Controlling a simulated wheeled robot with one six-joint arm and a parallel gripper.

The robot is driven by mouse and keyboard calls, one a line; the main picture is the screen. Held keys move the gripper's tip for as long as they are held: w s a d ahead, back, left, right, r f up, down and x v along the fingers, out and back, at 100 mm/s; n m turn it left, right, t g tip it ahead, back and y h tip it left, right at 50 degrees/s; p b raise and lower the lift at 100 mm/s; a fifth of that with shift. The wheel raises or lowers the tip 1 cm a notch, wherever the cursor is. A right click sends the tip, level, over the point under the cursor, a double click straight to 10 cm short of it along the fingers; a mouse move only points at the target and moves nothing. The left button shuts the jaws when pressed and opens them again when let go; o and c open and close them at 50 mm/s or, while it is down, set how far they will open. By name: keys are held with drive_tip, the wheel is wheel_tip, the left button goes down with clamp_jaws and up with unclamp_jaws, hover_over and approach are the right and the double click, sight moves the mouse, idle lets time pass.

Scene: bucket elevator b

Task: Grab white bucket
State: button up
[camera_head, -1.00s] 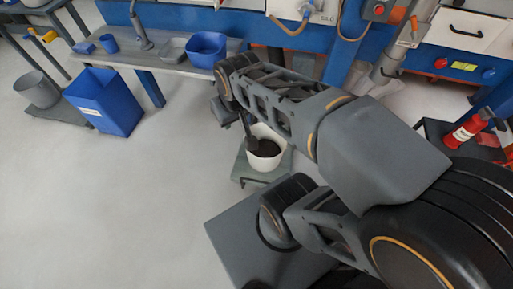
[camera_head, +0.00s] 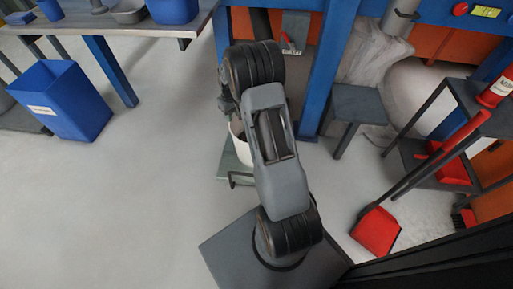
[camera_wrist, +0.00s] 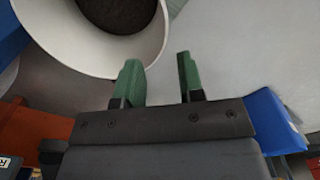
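The white bucket (camera_head: 240,146) stands on a low grey-green platform (camera_head: 232,170) in the head view, mostly hidden behind my arm. In the wrist view the white bucket (camera_wrist: 152,48) is at the top left, its round rim cut off by the frame edge, with dark material inside. My gripper (camera_wrist: 160,75) shows two green fingers spread apart with nothing between them. The left fingertip lies close to the bucket's rim in the picture; I cannot tell whether they touch. In the head view the fingers are hidden by the arm.
A blue bin (camera_head: 62,103) stands on the floor at left, below a workbench (camera_head: 140,28). A blue post (camera_head: 327,70) and a small dark stool (camera_head: 358,106) are right of the bucket. A red dustpan (camera_head: 376,232) lies at lower right.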

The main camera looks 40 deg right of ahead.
sight(235, 136)
drive_tip(key=shift+w+f+b, duration=0.2)
drive_tip(key=shift+f+b, duration=1.45)
drive_tip(key=shift+f, duration=2.25)
drive_tip(key=shift+w+f+b, duration=0.15)
drive_tip(key=shift+f+b, duration=1.45)
drive_tip(key=shift+f, duration=2.25)
drive_tip(key=shift+r, duration=0.1)
drive_tip(key=shift+c, duration=0.3)
clamp_jaws()
